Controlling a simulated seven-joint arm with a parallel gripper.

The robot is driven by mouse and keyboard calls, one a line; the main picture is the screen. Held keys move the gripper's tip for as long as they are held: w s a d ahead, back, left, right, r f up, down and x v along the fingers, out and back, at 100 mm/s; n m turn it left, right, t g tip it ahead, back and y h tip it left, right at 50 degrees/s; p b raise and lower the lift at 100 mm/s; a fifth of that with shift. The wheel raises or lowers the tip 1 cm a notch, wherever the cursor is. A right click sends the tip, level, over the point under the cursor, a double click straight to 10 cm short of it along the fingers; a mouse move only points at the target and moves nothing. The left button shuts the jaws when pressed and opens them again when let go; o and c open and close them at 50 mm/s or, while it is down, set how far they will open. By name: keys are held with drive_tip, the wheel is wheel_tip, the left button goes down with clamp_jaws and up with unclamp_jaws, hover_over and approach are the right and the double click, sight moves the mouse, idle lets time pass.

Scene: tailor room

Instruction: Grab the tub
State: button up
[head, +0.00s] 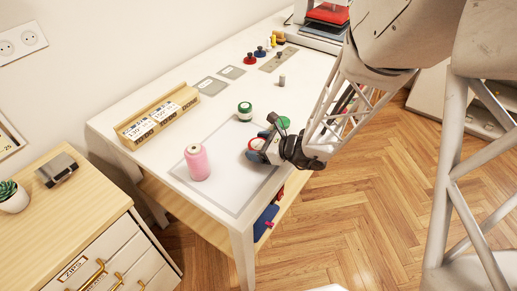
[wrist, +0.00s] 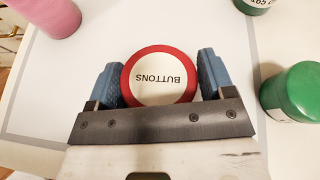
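The tub is a round container with a red rim and a white top reading "BUTTONS" (wrist: 160,76). It stands between the two blue fingers of my gripper (wrist: 162,82) in the wrist view. The fingers flank it closely on both sides; I cannot tell whether both press on it. In the head view my gripper (head: 262,146) is low over the near part of the white table, around the tub (head: 256,145), which is partly hidden by the fingers.
A pink spool (head: 197,162) stands left of the tub. A green-lidded tub (head: 244,111) stands behind it and another green tub (head: 284,122) close to its right. A wooden rack (head: 157,117) and grey patches (head: 211,86) lie farther back. The table's front edge is near.

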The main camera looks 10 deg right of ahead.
sight(259, 145)
drive_tip(key=c, duration=0.5)
drive_tip(key=shift+r, duration=0.15)
drive_tip(key=shift+c, duration=0.2)
drive_tip(key=shift+r, duration=0.85)
drive_tip(key=shift+s+r, duration=0.3)
drive_tip(key=shift+r, duration=0.5)
drive_tip(key=s+d+r, duration=0.1)
drive_tip(key=s+d, duration=0.1)
drive_tip(key=s, duration=1.3)
drive_tip(key=shift+r, duration=0.2)
drive_tip(key=shift+s, duration=0.1)
